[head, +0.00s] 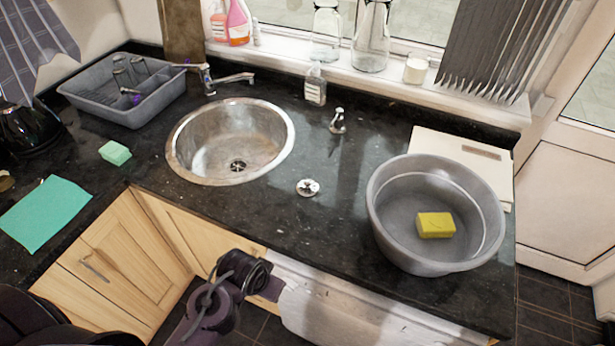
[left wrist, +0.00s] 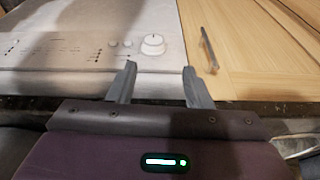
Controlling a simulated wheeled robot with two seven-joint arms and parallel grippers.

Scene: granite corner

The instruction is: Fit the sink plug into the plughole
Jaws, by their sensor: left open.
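The sink plug (head: 308,187), a small round metal disc with a dark centre, lies on the black worktop to the right of the sink. The round steel sink (head: 205,135) is empty, and its plughole (head: 238,166) shows as a dark-centred ring at the bottom. My left gripper's two grey fingers (left wrist: 158,87) are apart in the left wrist view, with nothing between them. They are in front of the white appliance and the wooden cupboard, away from the plug. In the head view a purple arm part shows below the worktop's front edge; its fingertips cannot be made out. My right gripper is not in view.
A grey basin (head: 385,235) with a yellow sponge (head: 435,225) stands right of the plug. The tap (head: 228,79) reaches over the sink's back rim. A small chrome fitting (head: 338,122) stands behind the plug. A green sponge (head: 115,153) lies left. Worktop around the plug is clear.

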